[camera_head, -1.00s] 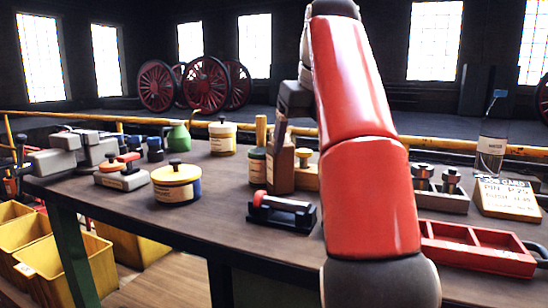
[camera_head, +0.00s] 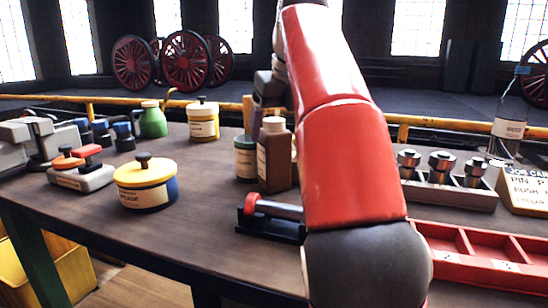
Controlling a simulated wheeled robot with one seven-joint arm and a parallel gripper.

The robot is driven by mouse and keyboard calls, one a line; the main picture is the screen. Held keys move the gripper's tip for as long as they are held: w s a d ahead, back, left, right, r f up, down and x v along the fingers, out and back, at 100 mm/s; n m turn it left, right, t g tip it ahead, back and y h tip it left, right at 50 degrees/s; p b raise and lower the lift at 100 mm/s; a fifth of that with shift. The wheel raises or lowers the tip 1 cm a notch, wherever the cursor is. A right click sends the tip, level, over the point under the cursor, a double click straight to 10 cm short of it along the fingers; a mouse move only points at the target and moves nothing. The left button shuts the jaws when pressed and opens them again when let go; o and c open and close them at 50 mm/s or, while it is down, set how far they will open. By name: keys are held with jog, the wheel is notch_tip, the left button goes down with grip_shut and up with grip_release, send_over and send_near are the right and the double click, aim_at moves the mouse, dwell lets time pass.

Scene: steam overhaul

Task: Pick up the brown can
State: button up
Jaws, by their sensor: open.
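The brown can (camera_head: 274,160) stands upright on the workbench, left of my red arm. It has a pale cap and a label on its left side. Its right edge is close to my arm in the picture. My gripper (camera_head: 266,98) is partly seen as dark parts just above and behind the can's top, at the left of my arm. It is open and holds nothing that I can see. Its fingertips are hard to make out, and I cannot tell whether they touch the can.
A green-and-cream tin (camera_head: 245,158) stands close left of the can. A black holder with a red-ended roller (camera_head: 272,217) lies in front. A yellow-lidded tin (camera_head: 146,184) stands left. A red tray (camera_head: 470,255) and a block with metal parts (camera_head: 450,190) are right.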

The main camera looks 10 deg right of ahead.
jog(key=x, duration=0.4)
jog(key=shift+f, duration=0.1)
jog(key=c, duration=1.3)
jog(key=shift+c, duration=0.2)
jog(key=s+a+r+b, duration=0.2)
jog(key=s+a+r, duration=0.5)
jog(key=s, duration=0.4)
jog(key=shift+s+a+r, duration=0.35)
jog(key=shift+a+r, duration=0.05)
jog(key=shift+r, duration=0.1)
